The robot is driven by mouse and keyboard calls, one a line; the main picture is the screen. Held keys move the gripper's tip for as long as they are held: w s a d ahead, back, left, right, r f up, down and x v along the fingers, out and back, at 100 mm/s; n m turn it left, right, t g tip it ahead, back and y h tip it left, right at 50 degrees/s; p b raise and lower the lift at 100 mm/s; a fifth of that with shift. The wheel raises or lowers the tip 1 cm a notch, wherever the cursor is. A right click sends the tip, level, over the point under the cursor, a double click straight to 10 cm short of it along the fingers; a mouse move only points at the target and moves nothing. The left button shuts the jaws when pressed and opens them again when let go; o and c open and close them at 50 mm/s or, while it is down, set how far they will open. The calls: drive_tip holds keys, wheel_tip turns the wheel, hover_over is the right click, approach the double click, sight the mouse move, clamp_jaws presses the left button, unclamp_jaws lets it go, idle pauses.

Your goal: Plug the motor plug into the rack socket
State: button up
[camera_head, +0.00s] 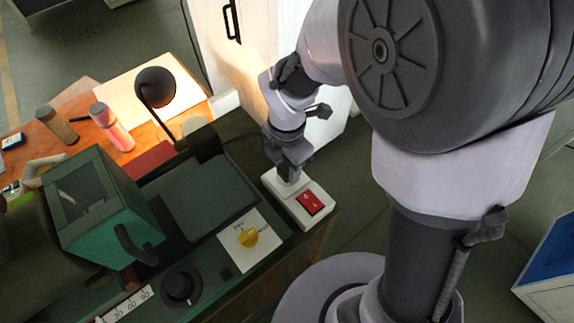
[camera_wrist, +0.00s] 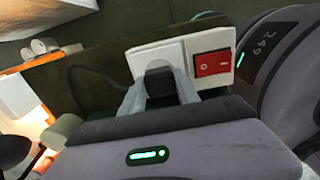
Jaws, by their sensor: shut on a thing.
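The rack socket (camera_head: 281,193) is a white box with a red rocker switch (camera_head: 309,203), at the right end of the dark machine bed. It also shows in the wrist view, as a white plate (camera_wrist: 150,54) left of the red switch (camera_wrist: 212,65). The motor plug (camera_wrist: 159,84) is a black block with a dark cable running left. My gripper (camera_wrist: 159,92) is shut on the plug, one finger on each side. The plug is right at the socket's left half; its pins are hidden, so I cannot tell whether it is seated. In the head view my gripper (camera_head: 290,176) points down onto the box.
A lit wooden desk with a black lamp (camera_head: 155,87) and a pink bottle (camera_head: 112,128) stands behind. A white cabinet (camera_head: 262,30) stands at the back.

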drive_tip(key=shift+f+b, duration=0.4)
drive_tip(key=shift+f, duration=0.25)
drive_tip(key=o, duration=1.3)
drive_tip(key=shift+o, duration=0.2)
wheel_tip(320, 180, up, 18)
drive_tip(key=p, duration=0.6)
drive_tip(key=shift+f, duration=0.2)
